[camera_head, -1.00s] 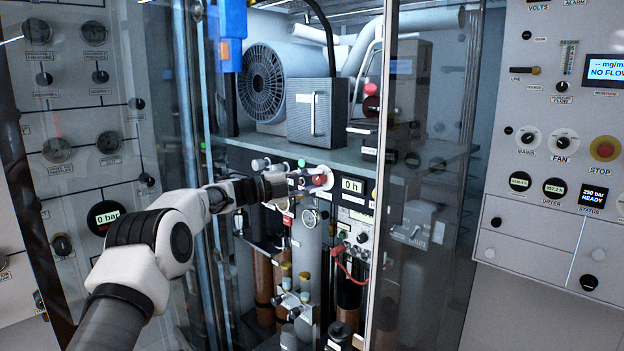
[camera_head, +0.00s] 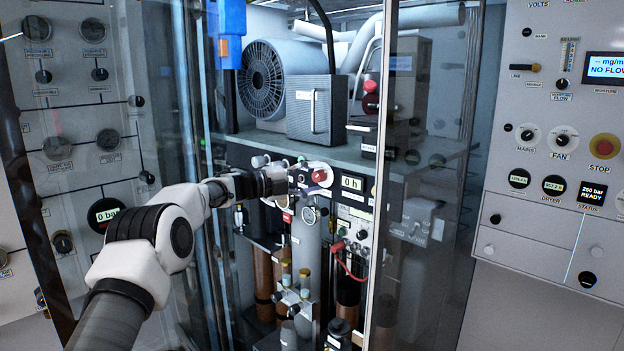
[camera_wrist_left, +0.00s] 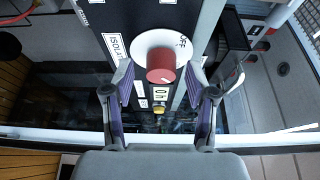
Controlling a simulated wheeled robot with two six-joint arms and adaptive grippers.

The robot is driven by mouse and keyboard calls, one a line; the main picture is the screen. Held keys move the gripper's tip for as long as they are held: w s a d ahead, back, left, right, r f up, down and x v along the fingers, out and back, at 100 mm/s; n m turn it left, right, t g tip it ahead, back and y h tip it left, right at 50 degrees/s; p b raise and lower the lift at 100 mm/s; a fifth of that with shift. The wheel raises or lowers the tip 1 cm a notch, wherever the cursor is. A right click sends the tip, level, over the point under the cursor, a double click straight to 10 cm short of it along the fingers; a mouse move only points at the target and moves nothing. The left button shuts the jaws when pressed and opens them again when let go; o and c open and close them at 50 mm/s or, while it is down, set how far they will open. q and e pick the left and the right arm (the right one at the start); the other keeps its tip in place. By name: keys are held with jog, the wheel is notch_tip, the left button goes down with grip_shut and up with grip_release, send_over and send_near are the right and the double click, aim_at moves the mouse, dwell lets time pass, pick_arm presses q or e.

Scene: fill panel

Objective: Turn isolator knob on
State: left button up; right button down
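The isolator knob (camera_wrist_left: 161,66) is red on a round white plate (camera_wrist_left: 144,42) in the left wrist view. OFF is printed at the plate's upper right, and a sideways label (camera_wrist_left: 115,47) reading "ISOL…" is beside it. A pale mark shows on the knob's face. My left gripper (camera_wrist_left: 158,88) is open, its two purple-padded fingers apart on either side of the knob in the picture; no contact shows. In the head view the red knob (camera_head: 321,175) is just right of my left gripper (camera_head: 291,181). My right gripper is not in view.
A display reading 0 h (camera_head: 352,184) is right of the knob. A glass door edge (camera_head: 381,190) stands further right. Gauges, cylinders (camera_head: 306,245) and a red cable (camera_head: 347,263) lie below. A grey shelf (camera_head: 345,152) with a fan unit (camera_head: 267,82) is above.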

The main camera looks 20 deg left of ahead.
pick_arm(q)
jog(key=shift+a, duration=0.1)
jog(key=v, duration=1.1)
jog(key=shift+s+a, duration=0.25)
jog(key=shift+s, duration=0.05)
